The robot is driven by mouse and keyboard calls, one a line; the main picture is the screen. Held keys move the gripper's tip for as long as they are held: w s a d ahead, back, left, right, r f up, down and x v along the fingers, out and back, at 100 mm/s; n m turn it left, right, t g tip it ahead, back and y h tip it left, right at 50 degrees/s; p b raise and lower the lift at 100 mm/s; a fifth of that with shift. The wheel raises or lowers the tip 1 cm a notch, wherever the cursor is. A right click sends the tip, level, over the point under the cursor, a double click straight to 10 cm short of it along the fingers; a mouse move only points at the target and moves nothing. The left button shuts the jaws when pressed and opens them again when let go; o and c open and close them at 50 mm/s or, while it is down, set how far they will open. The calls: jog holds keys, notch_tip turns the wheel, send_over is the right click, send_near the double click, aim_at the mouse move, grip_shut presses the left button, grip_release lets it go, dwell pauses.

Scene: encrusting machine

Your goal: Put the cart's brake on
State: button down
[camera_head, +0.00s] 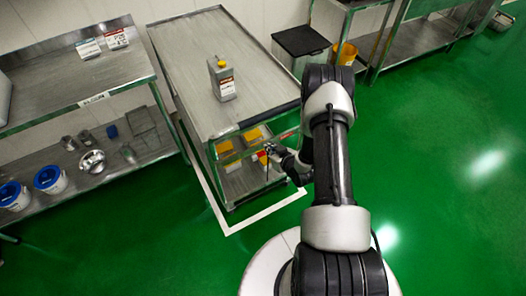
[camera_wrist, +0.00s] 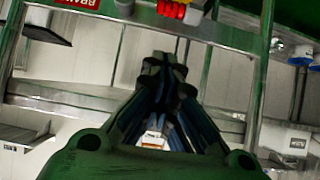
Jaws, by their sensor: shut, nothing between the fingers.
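The steel cart (camera_head: 180,70) stands at the centre of the head view inside a white floor outline. A red label (camera_head: 289,133) sits on its front edge; a red label reading as BRAKE, inverted, also shows in the wrist view (camera_wrist: 78,3). A ridged red part (camera_wrist: 172,10) with yellow beside it is at the top edge of the wrist view, partly cut off; I cannot tell whether it is the brake lever. My gripper (camera_head: 271,149) is at the cart's front, below the top. Its fingers (camera_wrist: 163,62) are together and empty, apart from the red part in the picture.
A grey jug (camera_head: 223,83) stands on the cart top. Yellow-topped containers (camera_head: 226,148) sit on its lower shelf. A steel bench (camera_head: 75,85) is on the left, with blue-rimmed buckets (camera_head: 48,178) on its shelf. A black-lidded bin (camera_head: 301,40) is behind. Green floor (camera_head: 450,210) is clear at right.

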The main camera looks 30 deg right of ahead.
jog(key=b, duration=0.2)
send_over(262, 152)
jog(key=s, duration=0.2)
notch_tip(262, 152, down, 4)
jog(key=r, duration=0.1)
jog(key=shift+w+a+f+b, duration=0.15)
jog(key=shift+f+b, duration=0.15)
jog(key=shift+f, duration=1.75)
jog(key=shift+a, duration=0.1)
jog(key=shift+a+f+h, duration=0.1)
jog(key=shift+f+h, duration=0.15)
jog(key=shift+h, duration=0.05)
